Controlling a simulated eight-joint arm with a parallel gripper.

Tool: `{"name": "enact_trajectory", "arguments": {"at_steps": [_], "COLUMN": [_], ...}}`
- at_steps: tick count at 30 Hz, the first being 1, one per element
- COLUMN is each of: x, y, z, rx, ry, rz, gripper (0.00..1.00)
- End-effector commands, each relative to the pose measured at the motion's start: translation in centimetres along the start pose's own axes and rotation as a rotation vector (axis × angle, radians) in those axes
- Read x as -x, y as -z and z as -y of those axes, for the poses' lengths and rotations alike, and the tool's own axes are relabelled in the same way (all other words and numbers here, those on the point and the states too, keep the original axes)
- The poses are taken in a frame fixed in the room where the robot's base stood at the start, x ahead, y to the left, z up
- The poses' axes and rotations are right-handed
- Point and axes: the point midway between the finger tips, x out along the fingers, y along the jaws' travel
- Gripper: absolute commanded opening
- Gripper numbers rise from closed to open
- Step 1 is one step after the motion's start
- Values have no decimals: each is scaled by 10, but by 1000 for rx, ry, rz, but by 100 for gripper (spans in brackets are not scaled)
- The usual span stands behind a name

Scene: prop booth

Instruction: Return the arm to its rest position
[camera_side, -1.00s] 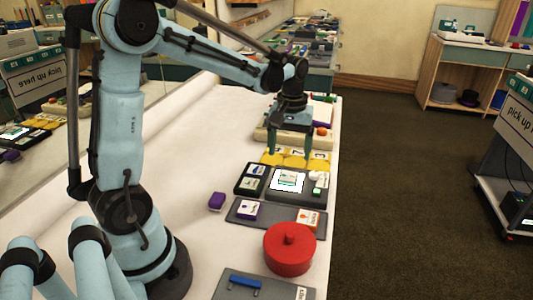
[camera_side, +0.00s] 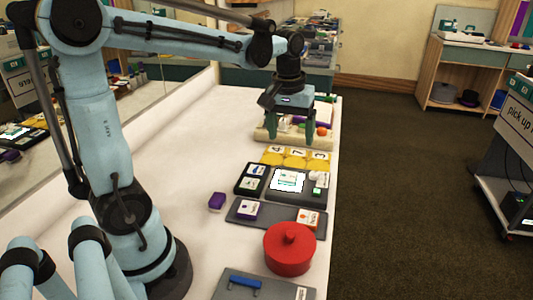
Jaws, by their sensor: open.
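My gripper (camera_side: 290,128) hangs pointing down in the side view, with its two green fingers apart and nothing seen between them. It is over the far part of the white table (camera_side: 180,135), in front of a beige tray (camera_side: 262,136) as seen from here. The yellow number tiles (camera_side: 296,157) lie nearer the camera, below the fingertips in the picture. My arm reaches out from the left, its forearm nearly level.
The table's left middle is clear.

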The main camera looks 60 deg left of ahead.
Motion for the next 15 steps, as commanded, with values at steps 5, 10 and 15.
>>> {"name": "enact_trajectory", "arguments": {"at_steps": [5, 10, 15], "x": [7, 5, -2], "y": [-37, -68, -93], "z": [-7, -11, -13], "rx": [-187, -362, -513], "ry": [-65, -119, -161], "rz": [-131, -265, -388], "gripper": [82, 82, 82]}}
